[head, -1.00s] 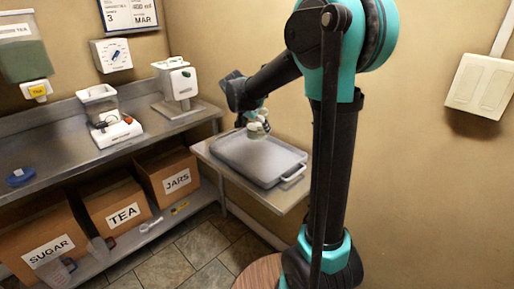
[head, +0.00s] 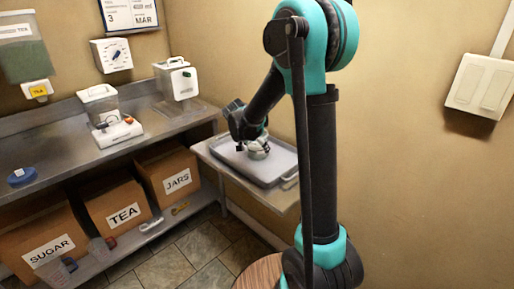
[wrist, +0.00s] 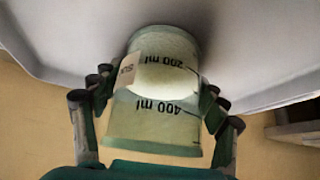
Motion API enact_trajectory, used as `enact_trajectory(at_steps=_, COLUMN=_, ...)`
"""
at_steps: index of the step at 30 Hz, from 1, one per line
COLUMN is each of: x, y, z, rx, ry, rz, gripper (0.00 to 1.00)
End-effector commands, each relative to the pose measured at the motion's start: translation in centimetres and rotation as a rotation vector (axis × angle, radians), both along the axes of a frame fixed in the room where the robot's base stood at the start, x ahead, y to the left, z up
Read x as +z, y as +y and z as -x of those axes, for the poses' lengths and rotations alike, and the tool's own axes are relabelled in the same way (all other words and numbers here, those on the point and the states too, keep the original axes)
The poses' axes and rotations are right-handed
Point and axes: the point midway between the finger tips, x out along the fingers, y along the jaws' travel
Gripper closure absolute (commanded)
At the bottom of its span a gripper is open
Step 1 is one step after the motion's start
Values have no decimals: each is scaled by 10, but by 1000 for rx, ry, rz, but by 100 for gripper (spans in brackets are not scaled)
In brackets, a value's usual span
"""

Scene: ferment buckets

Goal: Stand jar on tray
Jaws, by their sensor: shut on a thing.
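The jar (wrist: 155,95) is pale green and see-through, with 200 ml and 400 ml marks and a small label. My gripper (wrist: 158,105) is shut on it, one finger on each side. In the head view the jar (head: 258,153) is at the grey tray (head: 278,178), with my gripper (head: 252,143) at it. The jar's far end is close to the tray surface in the wrist view; I cannot tell whether it touches. The tray rests on a metal shelf at the wall.
A metal counter (head: 60,165) on the left holds a white scale with a container (head: 112,122), a white machine (head: 178,82) and a blue lid (head: 21,176). Boxes marked SUGAR, TEA and JARS (head: 168,178) stand below. The tray's front right part is clear.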

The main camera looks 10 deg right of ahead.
Motion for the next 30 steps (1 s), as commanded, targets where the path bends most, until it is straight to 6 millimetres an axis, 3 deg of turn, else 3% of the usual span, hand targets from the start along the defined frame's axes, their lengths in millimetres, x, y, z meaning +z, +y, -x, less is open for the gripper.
enact_trajectory(at_steps=2, x=-1, y=0, z=0, rx=0, ry=0, rz=0, gripper=81)
enact_trajectory(at_steps=3, x=-2, y=0, z=0, rx=0, ry=0, rz=0, gripper=26)
enact_trajectory(at_steps=8, x=-2, y=0, z=0, rx=0, ry=0, rz=0, gripper=6)
enact_trajectory(at_steps=20, x=2, y=1, z=1, rx=0, ry=0, rz=0, gripper=6)
enact_trajectory(at_steps=25, x=19, y=8, z=9, rx=1, ry=0, rz=0, gripper=6)
enact_trajectory(at_steps=30, x=49, y=21, z=24, rx=2, ry=0, rz=0, gripper=6)
